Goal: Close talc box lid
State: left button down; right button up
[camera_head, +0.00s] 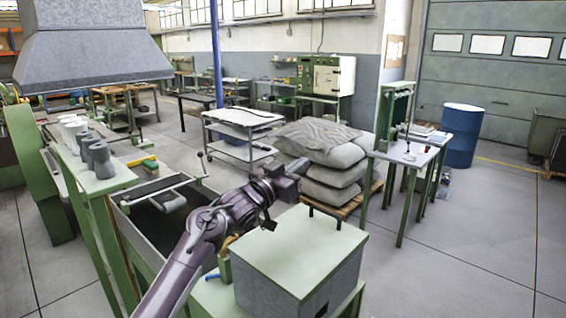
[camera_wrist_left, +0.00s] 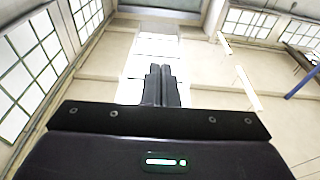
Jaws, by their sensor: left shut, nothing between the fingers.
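A grey box with a flat pale green top (camera_head: 300,245) stands at the bottom middle of the head view; it looks like the talc box. I see no raised lid. My left gripper (camera_head: 286,184) is above the far left part of this box, apart from the top as far as I can tell. In the left wrist view its two dark fingers (camera_wrist_left: 160,86) are together and empty, pointing toward windows and wall. My right gripper is not in view.
An open green bin (camera_head: 118,215) with a dark inside and a metal bar across it stands left of the box. Grey cups (camera_head: 98,158) stand on a green bench. Stacked sacks (camera_head: 322,160) on a pallet and a small table (camera_head: 405,152) are behind.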

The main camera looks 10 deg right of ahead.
pick_arm(q)
jog(key=w+d+f+g+y+b, duration=0.1)
jog(key=w+d+f+y+b, duration=0.1)
jog(key=d+f+b, duration=0.3)
jog(key=shift+w+d+f+g, duration=0.2)
jog(key=shift+w+f+g, duration=0.1)
jog(key=shift+w, duration=0.6)
